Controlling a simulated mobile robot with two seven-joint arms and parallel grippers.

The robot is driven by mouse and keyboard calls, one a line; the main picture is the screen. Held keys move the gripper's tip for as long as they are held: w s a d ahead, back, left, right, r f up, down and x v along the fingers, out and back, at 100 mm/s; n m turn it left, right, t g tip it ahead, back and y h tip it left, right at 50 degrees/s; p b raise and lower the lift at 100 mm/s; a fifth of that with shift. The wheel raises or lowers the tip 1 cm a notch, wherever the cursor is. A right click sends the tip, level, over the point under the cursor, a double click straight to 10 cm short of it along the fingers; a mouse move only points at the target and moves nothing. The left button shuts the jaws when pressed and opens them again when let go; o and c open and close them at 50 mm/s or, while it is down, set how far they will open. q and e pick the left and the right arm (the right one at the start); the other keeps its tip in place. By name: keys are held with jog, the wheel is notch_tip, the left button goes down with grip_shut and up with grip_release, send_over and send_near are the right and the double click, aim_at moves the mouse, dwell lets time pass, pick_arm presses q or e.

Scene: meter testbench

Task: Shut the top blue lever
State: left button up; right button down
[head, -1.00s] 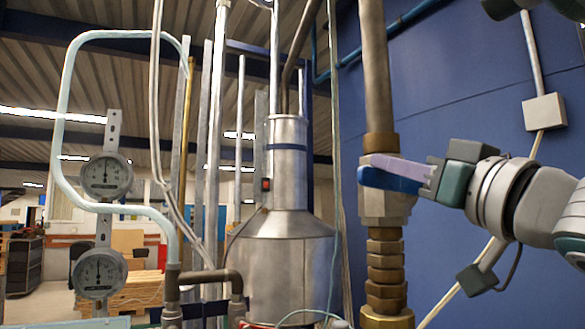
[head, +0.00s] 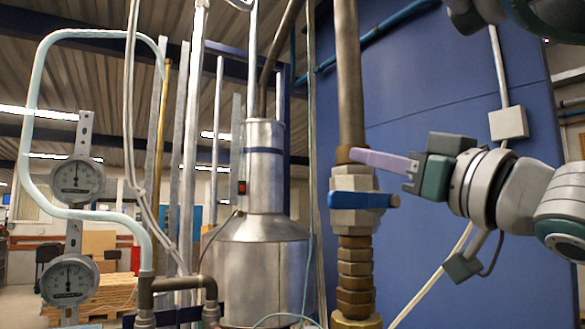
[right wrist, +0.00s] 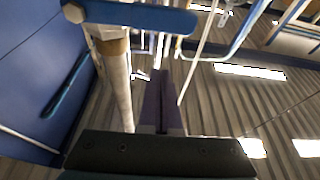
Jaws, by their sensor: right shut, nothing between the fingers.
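The blue lever (head: 350,200) lies level across the front of a metal valve body (head: 355,181) on the upright pipe, crosswise to it. My right gripper (head: 356,154) comes in from the right; its purple fingers are shut and empty. In the head view its tips are just above the lever, by the brass fitting at the valve's top, with a visible gap below. The right wrist view shows the lever (right wrist: 140,16) at the top and the shut fingers (right wrist: 157,75) lower down, beside the pipe. Contact with the pipe cannot be told. My left gripper is not in view.
Two round gauges (head: 77,180) and a pale bent tube stand at the left. A silver tank (head: 262,260) stands behind the pipe. A blue wall (head: 430,90) with a grey box (head: 508,123) is at the right. Thin cables hang close by.

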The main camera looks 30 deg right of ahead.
pick_arm(q)
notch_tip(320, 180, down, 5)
jog(key=b, duration=0.4)
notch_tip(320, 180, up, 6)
jog(key=p, duration=0.7)
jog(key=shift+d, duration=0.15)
pick_arm(e)
jog(key=v, duration=0.7)
jog(key=shift+s+f, duration=0.25)
jog(key=shift+s, duration=0.05)
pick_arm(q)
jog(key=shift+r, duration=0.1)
